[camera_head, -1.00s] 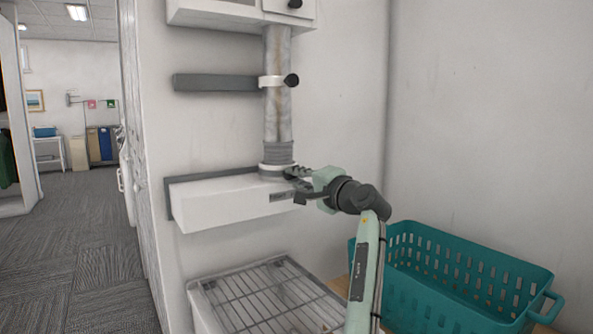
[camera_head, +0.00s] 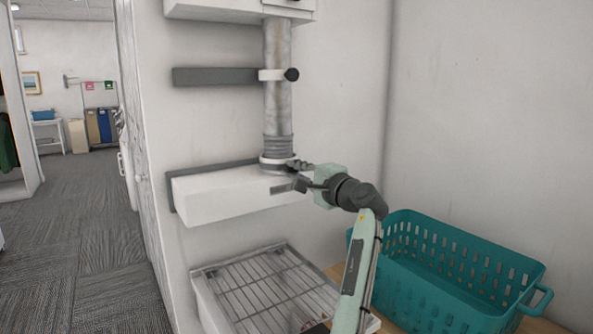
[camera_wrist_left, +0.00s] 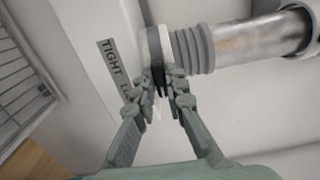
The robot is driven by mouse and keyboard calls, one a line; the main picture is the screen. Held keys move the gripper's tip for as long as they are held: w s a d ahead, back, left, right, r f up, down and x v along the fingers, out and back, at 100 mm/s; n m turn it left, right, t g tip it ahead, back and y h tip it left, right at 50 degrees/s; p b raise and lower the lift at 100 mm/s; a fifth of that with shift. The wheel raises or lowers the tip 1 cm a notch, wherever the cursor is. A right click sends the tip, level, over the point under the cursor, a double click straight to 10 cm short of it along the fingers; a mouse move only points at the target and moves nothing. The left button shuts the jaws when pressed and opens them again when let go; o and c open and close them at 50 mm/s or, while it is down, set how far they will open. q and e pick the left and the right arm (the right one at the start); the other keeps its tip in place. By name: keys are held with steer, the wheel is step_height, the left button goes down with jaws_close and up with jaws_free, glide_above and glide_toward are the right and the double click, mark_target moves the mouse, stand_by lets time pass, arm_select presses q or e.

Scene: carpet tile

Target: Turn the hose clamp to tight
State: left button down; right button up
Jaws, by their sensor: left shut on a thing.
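The hose clamp (camera_head: 266,160) is a pale ring around the bottom of the grey ribbed hose (camera_head: 278,147), just above a white box. The left wrist view shows it as a white and dark band (camera_wrist_left: 150,42) beside the ribs. My left gripper (camera_head: 297,173) reaches in from the right at the clamp. In the wrist view its fingers (camera_wrist_left: 160,82) are shut on a dark tab of the clamp, largely hidden between the fingertips. A grey label (camera_wrist_left: 112,62) beside it reads TIGHT, with a second word partly covered by a finger. My right gripper is out of view.
The white box (camera_head: 215,200) is fixed to the wall under the hose. A dark bar with a pale bracket (camera_head: 215,77) holds the pipe higher up. Below stand a wire-rack tray (camera_head: 205,290) and a teal basket (camera_head: 450,285). Open floor lies at left.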

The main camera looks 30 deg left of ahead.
arm_select(q)
steer(key=c, duration=1.6)
jaws_free()
steer(key=shift+o, duration=0.2)
steer(key=shift+s+d, duration=0.15)
steer(key=shift+d, duration=0.2)
steer(key=v, duration=1.1)
steer(key=shift+s+d+f, duration=0.1)
steer(key=shift+s+f, duration=0.05)
